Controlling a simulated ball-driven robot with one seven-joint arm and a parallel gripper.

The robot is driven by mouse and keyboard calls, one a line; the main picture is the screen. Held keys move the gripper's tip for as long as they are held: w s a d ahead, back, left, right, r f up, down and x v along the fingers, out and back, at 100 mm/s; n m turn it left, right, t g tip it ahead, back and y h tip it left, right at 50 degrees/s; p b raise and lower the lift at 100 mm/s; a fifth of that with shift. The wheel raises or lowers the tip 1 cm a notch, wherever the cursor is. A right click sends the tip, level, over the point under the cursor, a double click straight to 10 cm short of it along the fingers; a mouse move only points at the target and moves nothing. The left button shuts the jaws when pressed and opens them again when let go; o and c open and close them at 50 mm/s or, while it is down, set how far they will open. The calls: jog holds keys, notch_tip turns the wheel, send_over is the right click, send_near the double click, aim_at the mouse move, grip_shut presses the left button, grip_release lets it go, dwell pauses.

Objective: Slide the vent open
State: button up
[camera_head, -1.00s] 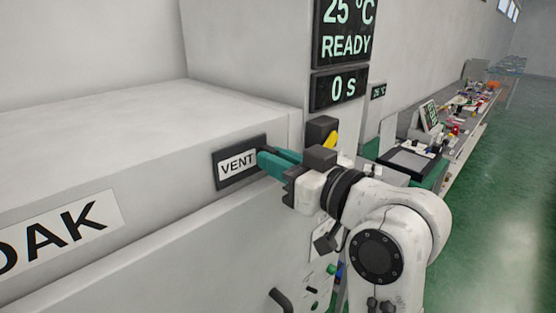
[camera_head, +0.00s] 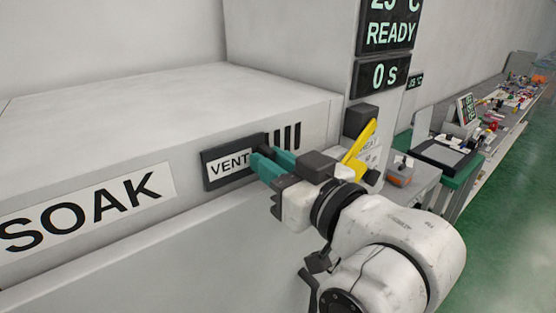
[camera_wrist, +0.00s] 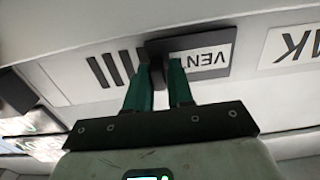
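The vent (camera_head: 229,163) is a dark sliding plate with a white VENT label on the front of the grey machine. Dark vertical slots (camera_head: 288,137) show uncovered just right of the plate. A small dark knob stands at the plate's right end. My gripper (camera_head: 264,160) has teal fingers placed at this knob. In the wrist view the two fingers (camera_wrist: 161,72) stand on either side of the dark knob (camera_wrist: 156,72), with a gap between them. The knob's contact with each finger is partly hidden. The plate (camera_wrist: 196,52) and slots (camera_wrist: 112,68) show there too.
A SOAK label (camera_head: 88,210) is on the front, left of the vent. A yellow lever (camera_head: 360,145) stands close right of my gripper, below the display panel (camera_head: 388,60). A bench with clutter (camera_head: 500,110) runs along the right; green floor is clear beyond.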

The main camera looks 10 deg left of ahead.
jog(key=o, duration=0.4)
jog(key=shift+s+a, duration=0.15)
jog(key=p+v, duration=0.5)
jog(key=v, duration=0.5)
jog(key=shift+s+d, duration=0.2)
jog(key=shift+d, duration=0.15)
jog(key=shift+p, duration=0.3)
